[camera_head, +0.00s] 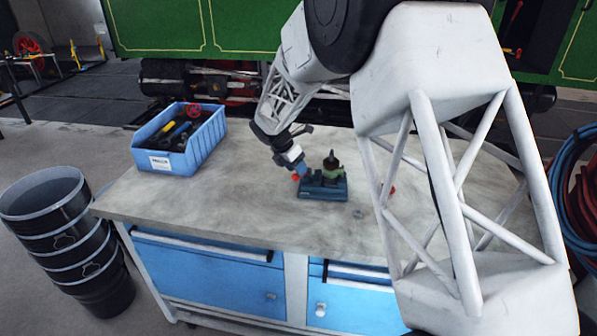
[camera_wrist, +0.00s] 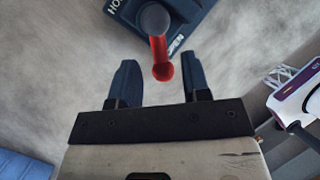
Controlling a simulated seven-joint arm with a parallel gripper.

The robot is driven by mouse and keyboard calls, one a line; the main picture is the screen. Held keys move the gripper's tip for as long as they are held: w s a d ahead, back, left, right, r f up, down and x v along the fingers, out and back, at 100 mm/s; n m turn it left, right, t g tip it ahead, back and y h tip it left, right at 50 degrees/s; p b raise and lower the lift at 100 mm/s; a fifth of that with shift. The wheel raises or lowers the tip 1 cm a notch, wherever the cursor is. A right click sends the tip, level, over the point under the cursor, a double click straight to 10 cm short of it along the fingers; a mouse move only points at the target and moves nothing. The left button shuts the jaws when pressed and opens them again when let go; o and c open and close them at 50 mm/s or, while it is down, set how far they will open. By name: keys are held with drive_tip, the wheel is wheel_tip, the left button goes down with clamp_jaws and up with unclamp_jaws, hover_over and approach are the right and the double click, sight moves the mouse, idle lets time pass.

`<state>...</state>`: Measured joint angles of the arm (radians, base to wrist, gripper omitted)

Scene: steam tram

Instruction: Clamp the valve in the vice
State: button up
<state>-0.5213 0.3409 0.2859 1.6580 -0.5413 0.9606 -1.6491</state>
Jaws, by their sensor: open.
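The blue vice (camera_head: 323,190) stands on the grey bench top. A red handle (camera_head: 296,178) sticks out on the vice's left side. My gripper also shows in the head view (camera_head: 298,168).
A blue bin (camera_head: 208,137) with tools stands at the bench's back left. A small metal part (camera_head: 357,213) lies before the vice. The bench's left front is clear. Black buckets (camera_head: 62,235) stand left of it; hoses (camera_head: 577,195) hang at right. My arm hides the bench's right side.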

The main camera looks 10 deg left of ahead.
drive_tip(key=shift+x, duration=1.05)
drive_tip(key=c, duration=0.7)
